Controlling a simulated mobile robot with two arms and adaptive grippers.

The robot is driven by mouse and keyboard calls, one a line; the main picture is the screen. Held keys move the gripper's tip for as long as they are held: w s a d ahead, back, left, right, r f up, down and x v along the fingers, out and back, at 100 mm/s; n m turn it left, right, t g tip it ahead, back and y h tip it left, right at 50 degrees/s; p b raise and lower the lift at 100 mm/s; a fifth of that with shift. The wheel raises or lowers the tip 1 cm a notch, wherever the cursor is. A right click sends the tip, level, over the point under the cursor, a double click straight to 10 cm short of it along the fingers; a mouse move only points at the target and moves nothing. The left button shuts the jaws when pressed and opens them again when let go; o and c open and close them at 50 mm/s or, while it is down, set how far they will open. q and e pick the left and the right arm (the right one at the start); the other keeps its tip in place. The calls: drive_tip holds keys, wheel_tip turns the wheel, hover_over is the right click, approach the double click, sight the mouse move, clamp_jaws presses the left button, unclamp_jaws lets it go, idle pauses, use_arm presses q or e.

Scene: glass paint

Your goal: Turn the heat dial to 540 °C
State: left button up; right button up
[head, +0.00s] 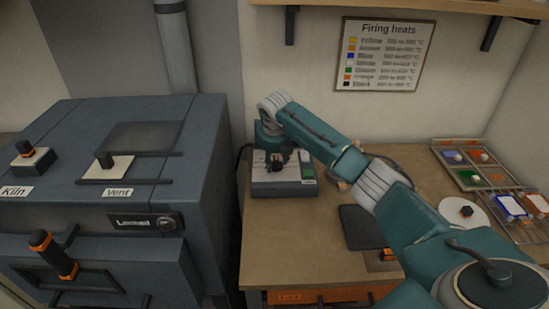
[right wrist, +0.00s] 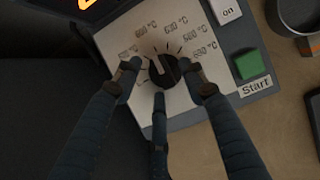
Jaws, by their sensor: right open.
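The heat dial (right wrist: 166,72) is a dark round knob on the pale face of a grey control box (head: 285,189). Printed temperatures in °C fan around its upper side in the right wrist view; they are too blurred to read surely, and I cannot tell which one the knob points to. My right gripper (right wrist: 158,75) is open, with its fingers around the knob: one on each side and one below. I cannot tell whether they touch it. In the head view my right gripper (head: 277,160) is over the box and partly hides the dial. My left gripper is not in view.
The box has a green Start button (right wrist: 249,65) and a white "on" switch (right wrist: 226,10). A kiln (head: 150,200) marked "Locked" stands left of the workbench (head: 262,235). A firing heats chart (head: 384,55) hangs behind. A paint tray (head: 468,180) lies at right.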

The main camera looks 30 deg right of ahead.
drive_tip(key=shift+d, duration=0.1)
drive_tip(key=c, duration=0.3)
clamp_jaws()
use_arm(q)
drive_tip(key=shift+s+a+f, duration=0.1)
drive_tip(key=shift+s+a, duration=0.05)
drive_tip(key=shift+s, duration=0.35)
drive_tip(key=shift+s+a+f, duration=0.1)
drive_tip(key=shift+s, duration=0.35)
use_arm(e)
drive_tip(key=shift+r, duration=0.1)
